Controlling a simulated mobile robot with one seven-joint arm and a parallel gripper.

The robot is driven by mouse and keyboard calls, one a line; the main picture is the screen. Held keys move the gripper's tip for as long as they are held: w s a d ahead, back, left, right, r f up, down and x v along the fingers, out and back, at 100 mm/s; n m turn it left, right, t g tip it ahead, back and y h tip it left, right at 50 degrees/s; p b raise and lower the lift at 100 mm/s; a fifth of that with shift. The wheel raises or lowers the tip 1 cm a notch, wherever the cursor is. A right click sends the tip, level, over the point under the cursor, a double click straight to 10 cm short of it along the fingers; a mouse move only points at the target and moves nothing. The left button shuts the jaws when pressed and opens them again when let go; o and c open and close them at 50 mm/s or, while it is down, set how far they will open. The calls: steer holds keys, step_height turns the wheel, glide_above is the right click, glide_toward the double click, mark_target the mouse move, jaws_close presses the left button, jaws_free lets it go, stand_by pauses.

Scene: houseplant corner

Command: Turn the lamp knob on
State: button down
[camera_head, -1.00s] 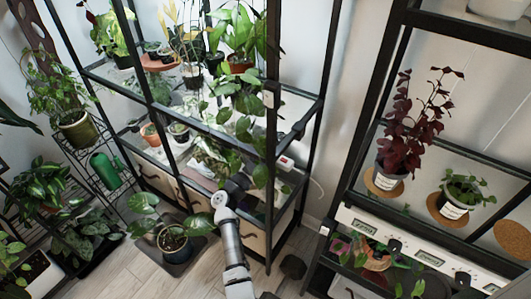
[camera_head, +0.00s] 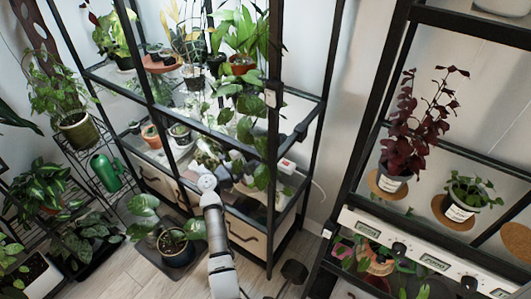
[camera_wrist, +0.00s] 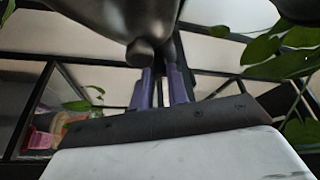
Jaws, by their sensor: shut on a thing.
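My gripper (camera_wrist: 160,80) shows in the wrist view as two purple fingers, closed in on something beside a dark rounded body (camera_wrist: 120,15) with a short stub (camera_wrist: 140,52). The stub may be the lamp knob, but I cannot tell for sure. The exact contact at the fingertips is dark and hard to see. In the head view my arm reaches up to the lower shelf of the left rack, and my gripper is mostly hidden behind my wrist and leaves. No lamp shows clearly there.
The left black rack (camera_head: 275,130) holds several potted plants, and its post stands right of my arm. A white power strip (camera_head: 287,166) lies on its lower shelf. A potted plant (camera_head: 177,245) stands on the floor left of my arm. The right rack has a white control panel (camera_head: 430,262).

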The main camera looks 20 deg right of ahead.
steer(key=shift+m, duration=0.6)
steer(key=shift+r, duration=0.1)
steer(key=c, duration=1.4)
jaws_free()
steer(key=shift+o, duration=0.2)
steer(key=b+v, duration=0.3)
steer(key=v, duration=1.1)
steer(key=shift+r, duration=0.25)
steer(key=shift+b, duration=0.3)
